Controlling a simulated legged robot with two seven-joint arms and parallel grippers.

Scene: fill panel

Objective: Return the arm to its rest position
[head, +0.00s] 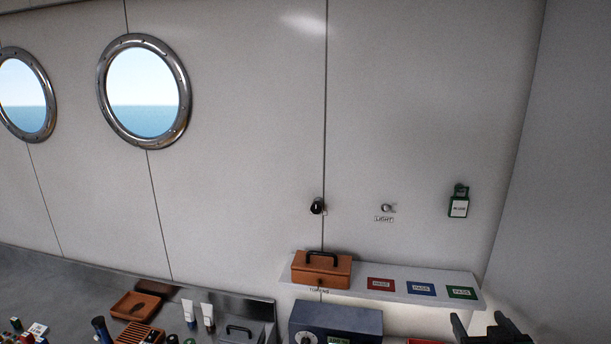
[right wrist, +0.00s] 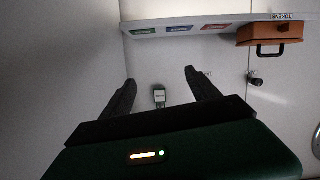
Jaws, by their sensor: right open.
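My right gripper (head: 478,318) shows at the bottom right edge of the head view, low in front of the shelf's right end. Its two dark fingers stand apart with nothing between them. In the right wrist view, which is upside down, the open fingers (right wrist: 160,80) point at the wall. A green tag (head: 458,203) hangs on the wall; it also shows between the fingers in the right wrist view (right wrist: 159,97), with the wall behind and no contact visible. My left gripper is not in view.
A shelf (head: 372,279) holds an orange box (head: 321,269) and red, blue and green cards. A black knob (head: 317,206) and a light switch (head: 387,208) are on the wall. Below stand a dark blue-grey box (head: 335,318), tubes (head: 208,317) and a brown tray (head: 136,305).

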